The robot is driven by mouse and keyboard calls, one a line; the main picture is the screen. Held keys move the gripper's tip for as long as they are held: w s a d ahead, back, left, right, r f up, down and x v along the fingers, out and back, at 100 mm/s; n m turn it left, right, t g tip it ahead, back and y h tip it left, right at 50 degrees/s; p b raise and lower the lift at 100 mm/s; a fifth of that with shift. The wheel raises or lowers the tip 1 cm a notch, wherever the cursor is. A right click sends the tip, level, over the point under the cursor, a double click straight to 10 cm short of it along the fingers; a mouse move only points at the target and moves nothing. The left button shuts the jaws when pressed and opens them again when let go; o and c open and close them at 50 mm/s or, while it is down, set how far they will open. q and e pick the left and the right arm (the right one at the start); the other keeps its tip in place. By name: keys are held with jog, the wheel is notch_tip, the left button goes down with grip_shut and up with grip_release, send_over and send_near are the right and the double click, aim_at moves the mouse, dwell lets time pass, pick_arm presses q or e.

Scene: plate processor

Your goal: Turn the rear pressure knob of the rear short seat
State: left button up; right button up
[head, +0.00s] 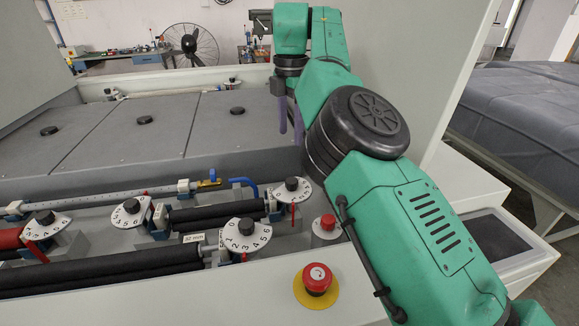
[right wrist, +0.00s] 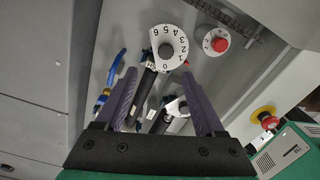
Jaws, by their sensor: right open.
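My right gripper (head: 290,136) hangs over the back right of the machine, fingers pointing down. In the right wrist view the gripper (right wrist: 159,74) is open and empty, its two purple fingers apart. A black knob on a white numbered dial (head: 292,185) with a red pointer stands below it, at the right end of the short black roller (head: 215,211). In the right wrist view this knob (right wrist: 166,51) shows just beyond the fingertips, apart from them. A second dial (head: 247,233) sits nearer and to the left; it is partly hidden by a finger in the wrist view. My left gripper is out of view.
A small red button (head: 327,222) and a red emergency stop on yellow (head: 316,279) lie near my right arm. A blue hooked handle (head: 244,184) is left of the dial. More dials (head: 131,208) and grey covers (head: 150,140) fill the left.

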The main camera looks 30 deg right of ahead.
jog(key=b, duration=0.3)
send_over(290, 180)
jog(key=s, duration=0.1)
jog(key=f, duration=0.5)
jog(key=shift+a+f, duration=0.1)
jog(key=shift+a, duration=0.15)
jog(key=f, duration=0.5)
jog(key=w+f, duration=0.1)
jog(key=f, duration=0.1)
jog(key=shift+d+f, duration=0.25)
jog(key=shift+d, duration=0.05)
jog(key=shift+s+a+f, duration=0.1)
jog(key=shift+s+f, duration=0.05)
jog(key=shift+f, duration=0.15)
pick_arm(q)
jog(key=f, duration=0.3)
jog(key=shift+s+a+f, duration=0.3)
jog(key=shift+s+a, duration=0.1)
pick_arm(e)
jog(key=c, duration=1)
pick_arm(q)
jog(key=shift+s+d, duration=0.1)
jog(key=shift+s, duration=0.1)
pick_arm(e)
grip_shut()
